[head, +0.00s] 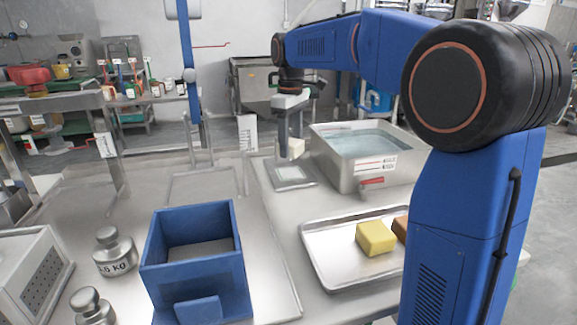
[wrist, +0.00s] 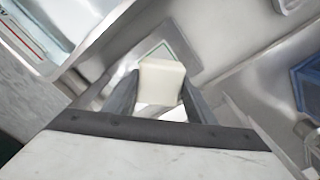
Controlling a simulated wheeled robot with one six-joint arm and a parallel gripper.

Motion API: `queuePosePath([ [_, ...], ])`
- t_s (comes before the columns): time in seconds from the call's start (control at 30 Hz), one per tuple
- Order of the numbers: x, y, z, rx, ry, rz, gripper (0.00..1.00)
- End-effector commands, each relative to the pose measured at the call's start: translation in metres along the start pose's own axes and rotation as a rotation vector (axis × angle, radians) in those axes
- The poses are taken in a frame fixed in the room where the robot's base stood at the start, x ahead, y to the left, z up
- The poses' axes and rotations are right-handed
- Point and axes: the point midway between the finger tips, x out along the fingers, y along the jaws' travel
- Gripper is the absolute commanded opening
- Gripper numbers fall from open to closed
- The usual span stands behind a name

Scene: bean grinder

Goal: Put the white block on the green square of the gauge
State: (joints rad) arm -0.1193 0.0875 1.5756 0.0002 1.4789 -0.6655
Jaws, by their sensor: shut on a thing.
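My gripper (head: 290,150) is shut on the white block (head: 296,146), and the block also shows between the two fingers in the wrist view (wrist: 161,80). The gauge (head: 284,184) lies flat on the bench below the block, beside the water basin. Its green-outlined square (wrist: 157,50) shows partly behind the block in the wrist view. The block appears held above the gauge; the exact height is hard to tell.
A basin of water (head: 398,175) stands close to the right of the gauge. A metal tray (head: 322,262) with a yellow block (head: 375,238) and a partly hidden brown block (head: 401,229) lies nearer. A blue open box (head: 238,270) and metal weights (head: 115,253) stand at the left.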

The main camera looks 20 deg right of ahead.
Motion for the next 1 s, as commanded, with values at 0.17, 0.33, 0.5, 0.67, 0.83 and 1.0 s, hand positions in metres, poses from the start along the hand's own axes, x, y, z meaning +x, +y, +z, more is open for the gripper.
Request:
queuePosePath([
  [0.17, 0.019, 0.000, 0.000, 0.000, 0.001, 0.000, 0.24],
  [0.33, 0.029, 0.000, 0.000, -0.001, -0.001, -0.001, 0.24],
  [0.5, 0.052, 0.000, 0.000, -0.001, -0.001, -0.001, 0.24],
  [0.67, 0.063, 0.000, 0.000, -0.001, 0.001, 0.001, 0.24],
  [0.83, 0.063, 0.000, 0.000, -0.001, 0.001, 0.001, 0.24],
  [1.0, 0.066, 0.000, 0.000, -0.001, 0.001, 0.001, 0.53],
])
